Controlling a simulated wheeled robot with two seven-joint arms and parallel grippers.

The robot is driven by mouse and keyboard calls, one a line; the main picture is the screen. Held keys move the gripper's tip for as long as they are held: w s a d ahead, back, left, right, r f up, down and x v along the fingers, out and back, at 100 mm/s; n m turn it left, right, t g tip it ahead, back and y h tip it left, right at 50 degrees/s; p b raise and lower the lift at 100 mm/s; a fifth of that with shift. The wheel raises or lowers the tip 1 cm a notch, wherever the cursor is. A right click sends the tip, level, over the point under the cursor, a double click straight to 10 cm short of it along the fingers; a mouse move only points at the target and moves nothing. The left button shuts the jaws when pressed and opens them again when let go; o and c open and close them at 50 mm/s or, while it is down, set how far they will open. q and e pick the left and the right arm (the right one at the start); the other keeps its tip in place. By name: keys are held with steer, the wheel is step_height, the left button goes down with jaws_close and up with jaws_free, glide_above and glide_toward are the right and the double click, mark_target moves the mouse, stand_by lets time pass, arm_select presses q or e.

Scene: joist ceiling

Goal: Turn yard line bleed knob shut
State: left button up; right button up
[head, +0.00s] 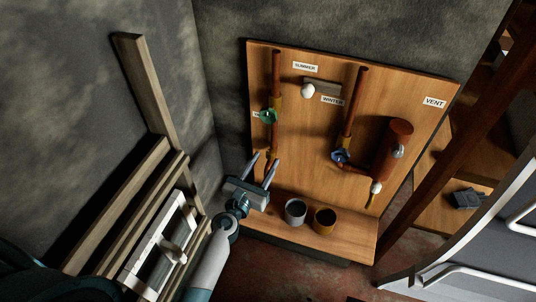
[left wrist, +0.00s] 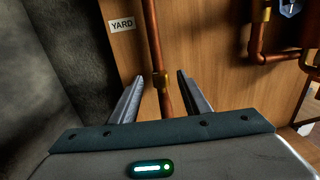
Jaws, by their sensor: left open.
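The left copper pipe (head: 276,75) runs down the wooden board, with a green valve handle (head: 268,116) on it. In the left wrist view a YARD label (left wrist: 121,26) sits left of this pipe (left wrist: 154,40). A brass fitting (left wrist: 161,80) on the pipe shows between my fingertips; I cannot make out a separate bleed knob there. My left gripper (head: 262,165) is open below the green handle, its fingers pointing at the board, one each side of the pipe as seen from the wrist (left wrist: 160,82). Contact cannot be told. My right gripper is not in view.
A second pipe (head: 355,95) carries a blue handle (head: 340,156), beside a copper cylinder (head: 391,150). A white knob (head: 307,91) is near the SUMMER and WINTER labels. A grey cup (head: 296,211) and a brown cup (head: 325,221) stand on the shelf. Timber (head: 146,85) leans left.

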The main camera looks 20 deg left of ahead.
mark_target(268, 155)
arm_select(q)
steer(key=shift+w+d, duration=0.15)
steer(key=shift+w, duration=0.7)
steer(key=shift+w+d, duration=0.1)
steer(key=shift+w, duration=0.75)
steer(key=c, duration=1)
steer(key=shift+a+m+h+b, duration=0.2)
steer(key=shift+m+h+b, duration=0.3)
steer(key=shift+m+h, duration=0.5)
steer(key=shift+c, duration=0.2)
steer(key=o, duration=1)
steer(key=shift+o, duration=0.2)
